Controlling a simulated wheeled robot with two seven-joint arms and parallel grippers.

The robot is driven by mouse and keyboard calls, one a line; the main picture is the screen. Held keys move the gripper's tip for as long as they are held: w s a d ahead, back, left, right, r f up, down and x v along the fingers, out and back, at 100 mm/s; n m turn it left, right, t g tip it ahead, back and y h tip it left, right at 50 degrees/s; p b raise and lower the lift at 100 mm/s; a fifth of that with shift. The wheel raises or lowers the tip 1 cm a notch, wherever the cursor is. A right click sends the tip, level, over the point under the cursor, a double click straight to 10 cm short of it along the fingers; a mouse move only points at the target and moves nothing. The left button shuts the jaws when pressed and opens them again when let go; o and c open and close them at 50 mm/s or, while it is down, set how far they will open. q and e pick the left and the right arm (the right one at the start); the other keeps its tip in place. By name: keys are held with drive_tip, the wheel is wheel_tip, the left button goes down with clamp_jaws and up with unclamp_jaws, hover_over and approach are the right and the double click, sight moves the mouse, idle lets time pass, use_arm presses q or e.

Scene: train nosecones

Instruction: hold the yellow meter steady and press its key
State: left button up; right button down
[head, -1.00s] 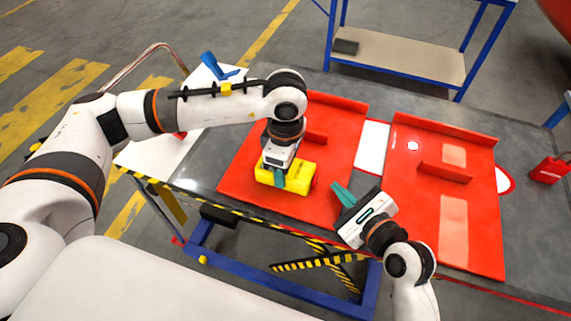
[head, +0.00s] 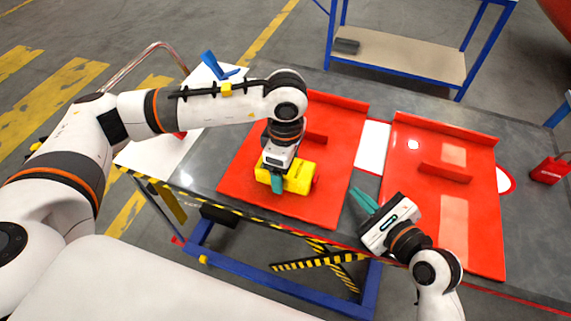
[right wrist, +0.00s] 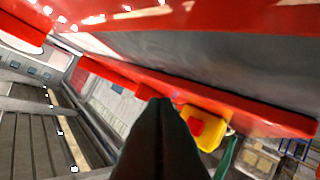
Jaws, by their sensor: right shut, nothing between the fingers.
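The yellow meter (head: 298,176) lies on the left red panel (head: 240,185) in the head view. My left gripper (head: 277,184) comes down over it from above. One teal finger lies against its near side and the other is hidden, but it looks shut on the meter. In the right wrist view the meter (right wrist: 207,138) shows its red key (right wrist: 196,126), with a teal left finger (right wrist: 228,158) beside it. My right gripper (head: 362,200) is shut and empty, right of the meter and apart from it. Its dark fingers (right wrist: 158,140) partly block the wrist view.
A second red panel (head: 415,220) with raised ledges lies on the right of the grey table (head: 345,85). A small red object (head: 550,170) stands at the far right. A blue clamp-like object (head: 220,68) is at the back left. A grey gap separates the panels.

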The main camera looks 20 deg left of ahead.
use_arm(q)
drive_tip(key=shift+r, duration=0.15)
wheel_tip(320, 180, up, 12)
idle(0.5)
use_arm(e)
drive_tip(key=shift+s, duration=0.1)
